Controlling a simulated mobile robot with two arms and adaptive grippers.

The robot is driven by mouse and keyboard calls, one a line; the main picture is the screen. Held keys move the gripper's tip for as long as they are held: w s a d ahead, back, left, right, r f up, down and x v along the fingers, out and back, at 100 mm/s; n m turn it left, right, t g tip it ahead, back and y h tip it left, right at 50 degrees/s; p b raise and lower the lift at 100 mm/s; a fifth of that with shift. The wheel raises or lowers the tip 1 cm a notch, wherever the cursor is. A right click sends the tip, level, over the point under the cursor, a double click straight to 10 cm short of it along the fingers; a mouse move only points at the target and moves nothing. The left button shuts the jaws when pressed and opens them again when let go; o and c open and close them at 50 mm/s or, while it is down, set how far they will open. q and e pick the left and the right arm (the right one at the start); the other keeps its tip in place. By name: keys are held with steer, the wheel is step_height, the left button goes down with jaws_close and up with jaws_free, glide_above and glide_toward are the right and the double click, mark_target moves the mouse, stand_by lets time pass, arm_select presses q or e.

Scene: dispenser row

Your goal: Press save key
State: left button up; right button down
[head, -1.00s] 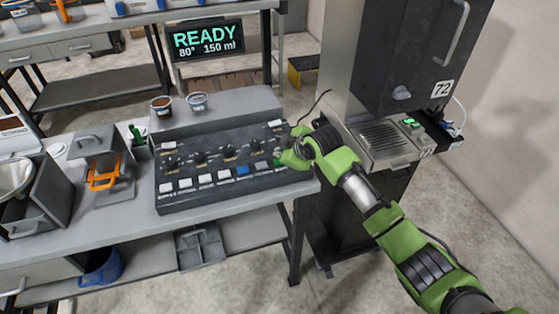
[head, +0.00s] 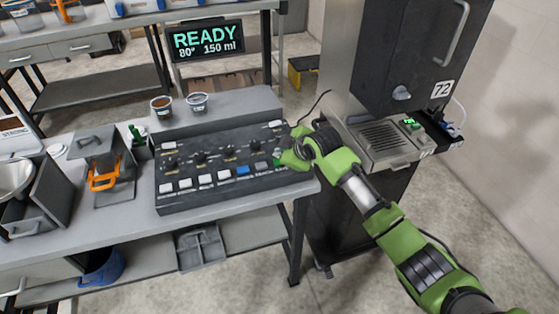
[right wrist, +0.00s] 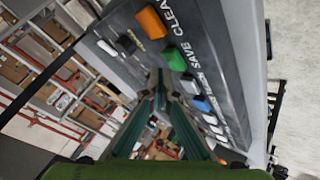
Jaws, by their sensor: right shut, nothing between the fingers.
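The dark key panel (head: 222,165) lies on the grey bench, with a row of white, blue and grey keys. In the right wrist view, a green key (right wrist: 174,60) sits beside the printed word SAVE (right wrist: 186,42), between an orange key (right wrist: 152,22) and a grey key (right wrist: 188,84). My right gripper (head: 283,160) is shut and empty at the right end of the panel, covering part of it in the head view. In the right wrist view its fingertips (right wrist: 158,80) are close beside the green key; I cannot tell whether they touch it. My left gripper is out of view.
A screen (head: 207,40) behind the bench reads READY, 80°, 150 ml. Two small cups, one brown-filled (head: 161,106) and one pale (head: 197,103), stand behind the panel. A dark machine (head: 410,60) numbered 72 stands right of the bench. An orange-handled item (head: 103,177) is at left.

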steer(key=shift+f, duration=0.35)
steer(key=shift+f, duration=0.55)
stand_by(0.8)
steer(key=shift+r+p, duration=0.8)
steer(key=shift+r, duration=0.15)
step_height(320, 180, up, 5)
steer(key=p, duration=0.5)
steer(key=shift+r, duration=0.1)
